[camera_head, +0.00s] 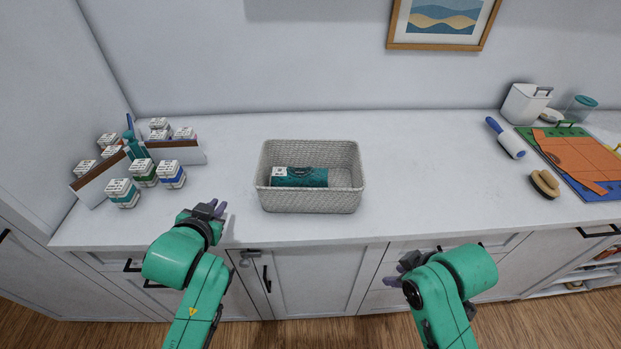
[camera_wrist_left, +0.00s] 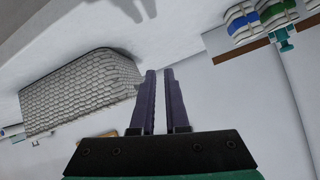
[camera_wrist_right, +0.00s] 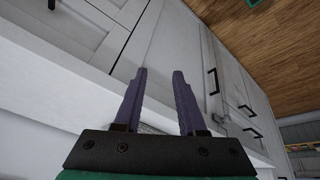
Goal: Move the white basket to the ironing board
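The white basket (camera_head: 312,200), a woven open-topped box, stands upright on the white counter. A teal packet with a white label (camera_head: 300,177) lies inside it. The basket's woven side also shows at left in the left wrist view (camera_wrist_left: 80,90). My left gripper (camera_head: 216,209) is over the counter's front edge, left of the basket and apart from it. Its fingers (camera_wrist_left: 159,72) are slightly open with nothing between them. My right gripper (camera_head: 396,274) is in front of the cabinets, below and right of the basket. Its fingers (camera_wrist_right: 160,72) are open and empty. No ironing board is in view.
Several small bottles (camera_head: 144,171) and brown-fronted holders (camera_head: 175,152) stand at the counter's left. A lint roller (camera_head: 505,138), a brush (camera_head: 545,184), an orange sheet (camera_head: 578,158) and a white container (camera_head: 525,104) are at the right. The counter right of the basket is clear.

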